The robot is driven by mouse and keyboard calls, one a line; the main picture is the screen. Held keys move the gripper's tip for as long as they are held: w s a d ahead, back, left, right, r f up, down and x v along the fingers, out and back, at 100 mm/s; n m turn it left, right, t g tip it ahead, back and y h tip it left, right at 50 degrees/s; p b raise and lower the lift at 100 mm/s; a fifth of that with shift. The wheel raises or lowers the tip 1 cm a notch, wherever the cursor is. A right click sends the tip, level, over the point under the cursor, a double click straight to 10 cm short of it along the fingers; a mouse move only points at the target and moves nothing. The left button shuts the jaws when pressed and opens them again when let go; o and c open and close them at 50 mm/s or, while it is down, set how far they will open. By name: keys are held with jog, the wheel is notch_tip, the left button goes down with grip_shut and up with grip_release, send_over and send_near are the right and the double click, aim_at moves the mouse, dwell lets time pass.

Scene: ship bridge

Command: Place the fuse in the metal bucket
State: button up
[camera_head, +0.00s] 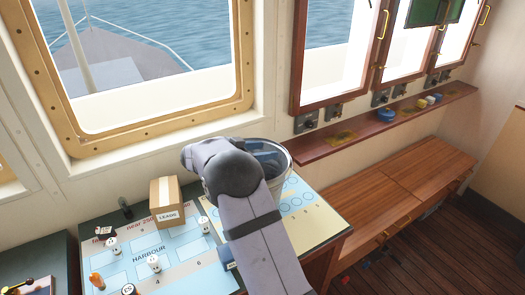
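The metal bucket (288,160) stands at the back right of the chart table, under the window. My arm covers its left and front parts. Its rim is round and shiny, and something bluish shows inside, too unclear to name. My arm reaches in from the bottom and bends beside the bucket. My gripper's fingers are hidden behind the arm, so what they hold cannot be seen. I cannot pick out the fuse for certain. Small white pieces with dark marks stand on the chart, including a front one (154,264), a left one (113,247) and one near my arm (204,225).
A cardboard box (165,203) labelled LEADS stands left of my arm. An orange piece (97,281) and a round dark-and-white piece (129,290) lie at the front left. A wooden shelf (450,96) with a blue round item (386,115) and a wooden bench (400,180) are on the right.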

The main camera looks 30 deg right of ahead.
jog(key=shift+r, duration=0.1)
dwell(0.4)
notch_tip(320, 180, up, 7)
jog(key=p, duration=0.8)
